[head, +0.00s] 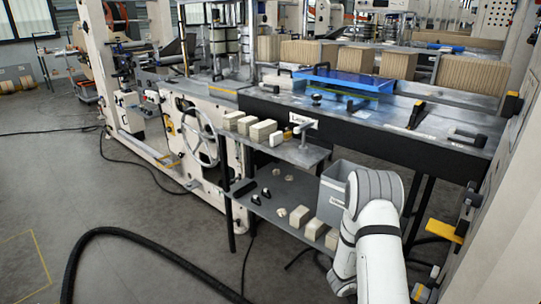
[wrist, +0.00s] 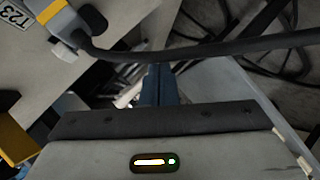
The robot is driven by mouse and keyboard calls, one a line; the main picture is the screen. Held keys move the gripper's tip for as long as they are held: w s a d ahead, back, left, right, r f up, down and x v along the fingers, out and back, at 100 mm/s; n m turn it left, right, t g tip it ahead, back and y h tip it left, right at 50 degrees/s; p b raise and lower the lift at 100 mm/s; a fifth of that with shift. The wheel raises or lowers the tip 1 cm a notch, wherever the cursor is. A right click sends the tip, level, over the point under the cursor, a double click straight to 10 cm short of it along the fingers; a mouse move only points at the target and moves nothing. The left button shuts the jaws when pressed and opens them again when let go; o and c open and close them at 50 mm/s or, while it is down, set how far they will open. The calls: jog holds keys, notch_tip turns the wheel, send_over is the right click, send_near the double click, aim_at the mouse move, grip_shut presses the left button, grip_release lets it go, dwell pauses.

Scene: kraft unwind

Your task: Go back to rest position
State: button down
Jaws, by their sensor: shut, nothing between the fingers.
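My gripper (wrist: 158,82) shows in the wrist view as two dark fingers together beyond a black bar, with nothing seen between them. In the head view my white and grey arm reaches up from the lower right, in front of the lower shelf's right end. My gripper is not visible there. A grey bin (head: 335,183) stands just behind the arm's bend; part of it is hidden.
An upper shelf (head: 305,155) carries several pale blocks (head: 262,131). The lower shelf (head: 268,207) holds small black and pale pieces and blocks (head: 315,229). A blue tray (head: 345,84) lies on the machine bed. A thick black hose (head: 150,245) crosses the floor.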

jog(key=w+a+r+t+y+p, duration=0.1)
jog(key=w+a+r+t+y, duration=0.15)
jog(key=a+r, duration=0.4)
jog(key=w+a+r+t+y+p, duration=0.1)
jog(key=w+a+r+y, duration=0.25)
jog(key=r, duration=0.55)
jog(key=s+a+r+n+y+p, duration=0.1)
jog(key=s+a+r+y, duration=0.35)
jog(key=a+r, duration=0.45)
jog(key=s+a+r+n+g+y+p, duration=0.1)
jog(key=s+a+r+g+y+p, duration=0.3)
jog(key=s+r, duration=0.7)
jog(key=s+r+g+h, duration=0.1)
jog(key=s+r+h, duration=0.2)
jog(key=s, duration=1.3)
jog(key=shift+d+r, duration=0.2)
jog(key=shift+r, duration=0.3)
